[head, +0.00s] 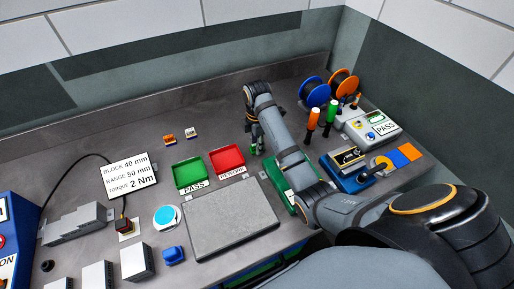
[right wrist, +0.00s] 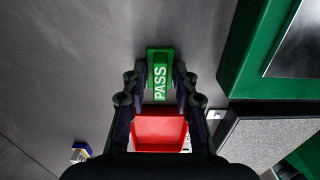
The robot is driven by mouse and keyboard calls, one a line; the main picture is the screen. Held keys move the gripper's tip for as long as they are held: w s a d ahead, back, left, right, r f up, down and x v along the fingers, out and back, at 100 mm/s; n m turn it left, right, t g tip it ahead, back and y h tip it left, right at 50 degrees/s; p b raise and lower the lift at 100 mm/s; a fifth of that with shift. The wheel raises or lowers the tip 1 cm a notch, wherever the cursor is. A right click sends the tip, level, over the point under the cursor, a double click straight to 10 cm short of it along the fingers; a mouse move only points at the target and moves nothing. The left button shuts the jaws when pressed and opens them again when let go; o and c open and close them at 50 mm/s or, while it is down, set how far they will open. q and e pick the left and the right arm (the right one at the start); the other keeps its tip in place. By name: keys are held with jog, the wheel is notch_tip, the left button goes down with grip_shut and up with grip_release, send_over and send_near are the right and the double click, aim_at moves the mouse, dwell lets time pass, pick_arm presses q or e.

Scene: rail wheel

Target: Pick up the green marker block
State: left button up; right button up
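The green marker block (right wrist: 160,72), with PASS in white letters, lies between the two fingertips of my right gripper in the right wrist view. The fingertips are very close along its two sides. I cannot tell whether they press on it or leave a thin gap. The block is mostly hidden there by the fingers. My left gripper is not in view.
The red tray also shows below the block in the right wrist view (right wrist: 158,128). A green PASS tray (head: 189,173) stands left of it, and a grey plate (head: 230,220) lies in front. Orange and green handles (head: 331,111) stand to the right. Bench behind the trays is mostly clear.

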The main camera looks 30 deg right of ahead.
jog(key=shift+c, duration=0.9)
jog(key=shift+r, duration=0.1)
jog(key=shift+r+p, duration=0.3)
jog(key=shift+p, duration=0.05)
notch_tip(320, 180, up, 3)
jog(key=shift+f+p, duration=0.1)
jog(key=shift+p, duration=1.15)
jog(key=s+d+r+p, duration=0.3)
jog(key=s+r+p, duration=0.6)
jog(key=s+p, duration=0.2)
jog(key=shift+s+r, duration=0.2)
jog(key=shift+s, duration=1.15)
